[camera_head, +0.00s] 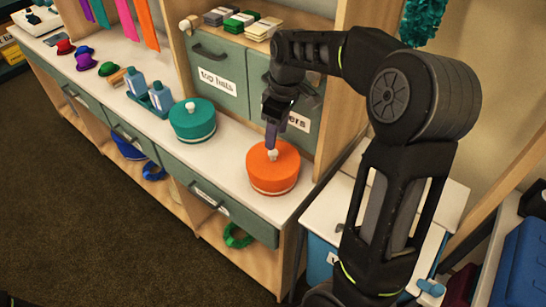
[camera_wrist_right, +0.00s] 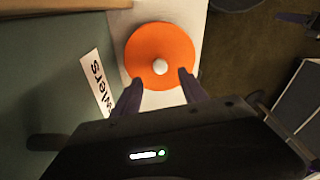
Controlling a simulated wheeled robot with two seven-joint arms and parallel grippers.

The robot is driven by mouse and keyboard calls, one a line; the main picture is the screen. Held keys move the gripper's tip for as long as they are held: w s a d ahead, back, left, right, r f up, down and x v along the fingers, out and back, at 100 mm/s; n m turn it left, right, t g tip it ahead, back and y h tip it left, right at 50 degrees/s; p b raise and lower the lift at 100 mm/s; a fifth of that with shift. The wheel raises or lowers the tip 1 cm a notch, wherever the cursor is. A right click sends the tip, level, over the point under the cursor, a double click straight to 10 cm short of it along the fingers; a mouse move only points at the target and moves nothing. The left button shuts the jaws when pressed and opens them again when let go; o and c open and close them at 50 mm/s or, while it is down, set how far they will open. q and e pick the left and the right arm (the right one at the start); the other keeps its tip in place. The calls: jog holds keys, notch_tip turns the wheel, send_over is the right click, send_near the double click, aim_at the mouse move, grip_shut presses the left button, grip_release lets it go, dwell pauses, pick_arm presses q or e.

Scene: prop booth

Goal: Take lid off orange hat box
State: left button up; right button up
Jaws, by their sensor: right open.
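The orange hat box (camera_head: 273,174) stands upright on the white counter, with its round lid on and a white knob in the lid's middle. In the right wrist view the orange lid (camera_wrist_right: 160,45) shows from above, with its white knob (camera_wrist_right: 160,67). My right gripper (camera_head: 272,143) is above the box, pointing down at the knob. In the right wrist view its two fingers (camera_wrist_right: 160,82) are apart and nothing is held between them. The knob shows just beyond the gap; whether the fingers are level with it I cannot tell. My left gripper is not in view.
A teal hat box (camera_head: 192,122) stands to the left on the counter (camera_head: 225,150), with blue bottles (camera_head: 160,97) beyond it. Labelled cabinet doors (camera_head: 220,80) rise close behind the orange box. The counter between the two hat boxes is clear.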

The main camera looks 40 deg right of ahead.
aim_at(273, 152)
jog(key=shift+f, duration=0.7)
jog(key=shift+f, duration=0.15)
jog(key=shift+w+a+f+p, duration=0.1)
jog(key=shift+w+f+p, duration=0.1)
jog(key=shift+f, duration=1)
jog(key=shift+w+a+f+p, duration=0.1)
jog(key=shift+w+f+p, duration=0.1)
jog(key=shift+f, duration=0.95)
jog(key=shift+s, duration=0.1)
jog(key=shift+c, duration=0.4)
grip_shut()
